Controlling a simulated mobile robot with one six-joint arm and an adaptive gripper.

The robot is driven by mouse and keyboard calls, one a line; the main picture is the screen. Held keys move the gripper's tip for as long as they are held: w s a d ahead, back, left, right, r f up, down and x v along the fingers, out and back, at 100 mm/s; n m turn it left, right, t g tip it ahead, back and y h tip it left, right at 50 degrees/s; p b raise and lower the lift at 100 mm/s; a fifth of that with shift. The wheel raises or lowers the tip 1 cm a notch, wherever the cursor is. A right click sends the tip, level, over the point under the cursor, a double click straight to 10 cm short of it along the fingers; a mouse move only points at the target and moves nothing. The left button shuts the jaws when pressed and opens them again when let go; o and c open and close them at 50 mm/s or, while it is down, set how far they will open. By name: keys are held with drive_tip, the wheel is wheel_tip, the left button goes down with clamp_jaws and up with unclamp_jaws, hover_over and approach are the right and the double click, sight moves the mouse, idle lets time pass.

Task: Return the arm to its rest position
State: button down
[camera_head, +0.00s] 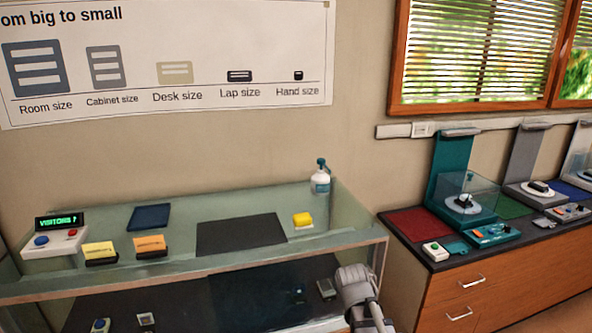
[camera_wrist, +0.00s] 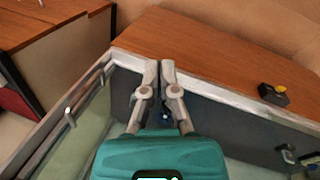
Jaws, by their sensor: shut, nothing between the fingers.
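My gripper (camera_wrist: 160,70) shows in the wrist view with its two grey fingers close together and nothing between them. Its teal body fills the bottom middle of that view. The fingers point toward a pale edge with a brown wooden surface (camera_wrist: 215,50) beyond it. In the head view, a grey part of my arm (camera_head: 358,290) stands at the bottom, in front of the right end of the glass case (camera_head: 372,240). I cannot make out the fingers there.
A wooden cabinet (camera_head: 500,290) with exhibits stands right. A small dark object (camera_wrist: 273,95) lies right in the wrist view.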

drive_tip(key=s+m, duration=0.1)
drive_tip(key=m, duration=0.1)
drive_tip(key=s+m+y, duration=0.1)
drive_tip(key=s+m, duration=0.1)
drive_tip(key=s+m+y+p, duration=0.1)
drive_tip(key=s+m, duration=0.1)
drive_tip(key=shift+a+r+m+g, duration=0.3)
drive_tip(key=shift+r+m+g, duration=0.1)
idle(2.0)
